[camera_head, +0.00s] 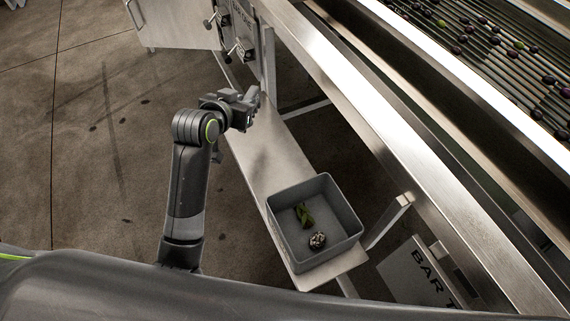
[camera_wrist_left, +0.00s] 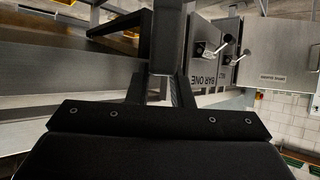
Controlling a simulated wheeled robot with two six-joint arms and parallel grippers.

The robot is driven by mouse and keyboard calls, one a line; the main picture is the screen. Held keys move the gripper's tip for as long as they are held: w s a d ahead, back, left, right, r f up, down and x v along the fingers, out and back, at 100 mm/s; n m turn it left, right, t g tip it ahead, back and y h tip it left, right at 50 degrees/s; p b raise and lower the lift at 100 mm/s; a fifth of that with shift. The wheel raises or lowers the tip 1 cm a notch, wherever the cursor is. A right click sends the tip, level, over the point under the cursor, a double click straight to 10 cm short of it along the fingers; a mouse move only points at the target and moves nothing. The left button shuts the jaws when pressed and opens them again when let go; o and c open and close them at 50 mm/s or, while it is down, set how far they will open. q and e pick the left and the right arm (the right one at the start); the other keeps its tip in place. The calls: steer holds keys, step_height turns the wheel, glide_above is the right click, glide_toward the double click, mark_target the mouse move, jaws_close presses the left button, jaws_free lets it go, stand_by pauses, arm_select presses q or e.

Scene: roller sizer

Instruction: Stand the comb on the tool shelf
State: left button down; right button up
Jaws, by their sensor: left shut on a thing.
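My left gripper (camera_head: 250,101) is over the far part of a steel shelf (camera_head: 262,158), which I take for the tool shelf. The gripper is shut on a dark, blocky thing, likely the comb (camera_wrist_left: 167,38), which rises between the fingers in the left wrist view. Its teeth cannot be made out, and the gripper hides much of it. In the head view it blends with the grey fingers. I cannot tell whether it touches the shelf. My right gripper is not in view.
A grey bin (camera_head: 345,205) on the shelf's near end holds a green leafy piece (camera_head: 304,214) and a mottled lump (camera_head: 317,240). The shelf's middle is clear. A steel rail (camera_head: 375,110) runs along the right. Panels with handles (camera_head: 238,30) stand beyond my gripper.

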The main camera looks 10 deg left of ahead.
arm_select(q)
steer(key=x, duration=0.2)
steer(key=shift+w+d+f, duration=0.15)
steer(key=shift+w+d, duration=0.05)
steer(key=shift+w, duration=0.1)
step_height(320, 180, down, 5)
steer(key=shift+s+b, duration=0.15)
steer(key=shift+b, duration=0.4)
step_height(320, 180, down, 4)
steer(key=shift+f, duration=0.1)
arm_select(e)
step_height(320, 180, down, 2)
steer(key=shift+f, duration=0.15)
arm_select(q)
steer(key=c, duration=1.3)
jaws_free()
steer(key=shift+f, duration=0.1)
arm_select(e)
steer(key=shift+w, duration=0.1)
